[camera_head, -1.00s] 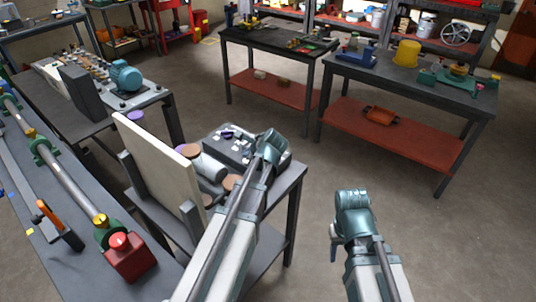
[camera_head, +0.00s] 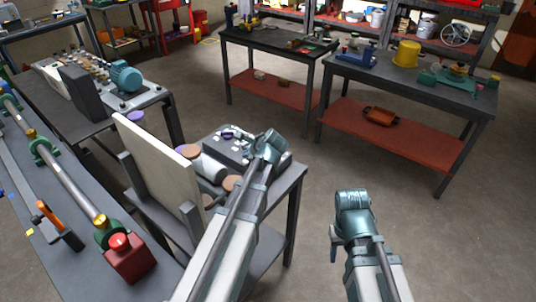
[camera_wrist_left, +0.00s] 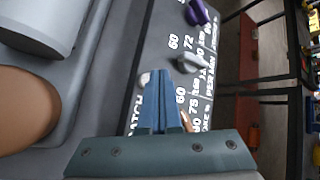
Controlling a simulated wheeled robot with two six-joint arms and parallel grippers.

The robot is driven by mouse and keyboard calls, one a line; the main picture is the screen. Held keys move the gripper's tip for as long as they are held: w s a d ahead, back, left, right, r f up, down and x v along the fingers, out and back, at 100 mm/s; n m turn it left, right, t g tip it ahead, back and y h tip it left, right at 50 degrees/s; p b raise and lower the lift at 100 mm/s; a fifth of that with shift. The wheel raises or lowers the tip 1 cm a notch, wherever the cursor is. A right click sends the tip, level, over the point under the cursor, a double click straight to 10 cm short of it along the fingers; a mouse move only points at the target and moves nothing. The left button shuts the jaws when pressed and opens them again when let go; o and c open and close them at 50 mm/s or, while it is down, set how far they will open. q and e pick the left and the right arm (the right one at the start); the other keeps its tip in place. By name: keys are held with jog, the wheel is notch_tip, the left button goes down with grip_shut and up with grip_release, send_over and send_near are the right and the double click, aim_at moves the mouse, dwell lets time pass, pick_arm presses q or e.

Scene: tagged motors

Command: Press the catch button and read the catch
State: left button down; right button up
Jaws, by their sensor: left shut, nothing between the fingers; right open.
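A dark control panel (camera_head: 222,150) with small knobs lies on the small grey table, left of my left gripper (camera_head: 266,150). In the left wrist view the panel (camera_wrist_left: 153,50) carries white lettering, including a partly hidden word ending in "ATCH" and numbers such as 60, 72 and 75. A small pale round button (camera_wrist_left: 144,79) sits just above that word, close beside the blue fingertips (camera_wrist_left: 159,88). My left gripper is shut and empty over the panel; contact with the button cannot be told. My right gripper (camera_head: 352,208) is open and empty above the floor.
Grey cylinders with brown ends (camera_head: 211,168) and an upright pale board (camera_head: 160,168) stand left of the panel. A bench with a long shaft (camera_head: 65,180) and a red block (camera_head: 130,260) is at far left. Floor (camera_head: 310,200) between my arms is clear.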

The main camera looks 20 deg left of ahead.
pick_arm(q)
jog(key=shift+f, duration=0.1)
dwell(0.5)
jog(key=shift+f+b, duration=0.35)
jog(key=shift+b, duration=0.1)
jog(key=shift+f+b, duration=0.3)
jog(key=shift+b, duration=0.05)
dwell(0.3)
jog(key=shift+r+p, duration=0.8)
notch_tip(320, 180, up, 6)
jog(key=p, duration=0.6)
